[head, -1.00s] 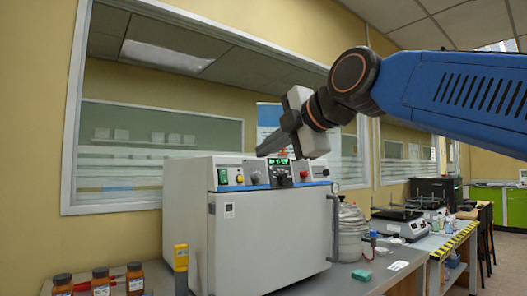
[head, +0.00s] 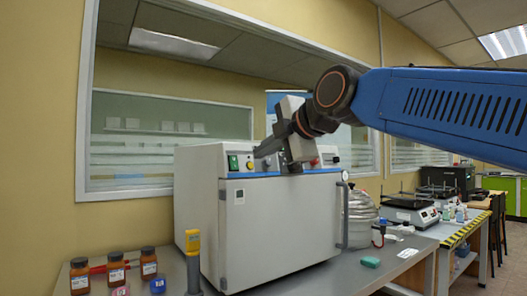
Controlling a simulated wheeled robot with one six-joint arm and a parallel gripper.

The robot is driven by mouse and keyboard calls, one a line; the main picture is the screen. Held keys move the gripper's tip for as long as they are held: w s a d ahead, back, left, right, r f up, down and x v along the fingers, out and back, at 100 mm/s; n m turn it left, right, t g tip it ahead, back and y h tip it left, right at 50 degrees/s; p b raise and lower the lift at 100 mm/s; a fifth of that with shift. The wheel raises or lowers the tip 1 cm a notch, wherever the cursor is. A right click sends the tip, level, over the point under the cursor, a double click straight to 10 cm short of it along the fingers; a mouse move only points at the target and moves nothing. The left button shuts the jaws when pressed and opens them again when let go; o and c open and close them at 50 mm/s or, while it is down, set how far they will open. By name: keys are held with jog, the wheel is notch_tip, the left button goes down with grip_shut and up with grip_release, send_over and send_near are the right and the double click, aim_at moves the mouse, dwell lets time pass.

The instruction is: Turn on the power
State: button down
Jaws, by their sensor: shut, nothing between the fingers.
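A white box-shaped instrument (head: 270,225) with a blue stripe stands on the grey bench in the middle. On its sloped top panel are a green switch (head: 233,162) at the left, a yellow knob (head: 250,165) beside it and a red button (head: 313,161) further right. I cannot tell the switch's position. My gripper (head: 259,152) is shut and empty, its tips pointing down and left over the panel, near the yellow knob and right of the green switch. Contact cannot be told. The gripper hides most of the middle display.
Brown bottles (head: 116,269) and a yellow-topped device (head: 193,243) stand at the front left. A silver vessel (head: 361,218) is right of the instrument, with a green block (head: 370,262) before it. More equipment (head: 411,211) fills the right bench. A window is behind.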

aim_at(235, 163)
jog(key=x, duration=1.1)
jog(key=shift+w+a+f, duration=0.1)
jog(key=shift+w+f, duration=0.05)
jog(key=shift+r, duration=0.2)
jog(key=shift+r, duration=0.75)
jog(key=shift+w, duration=0.1)
jog(key=shift+f, duration=0.1)
jog(key=v, duration=1.7)
jog(key=shift+s, duration=0.2)
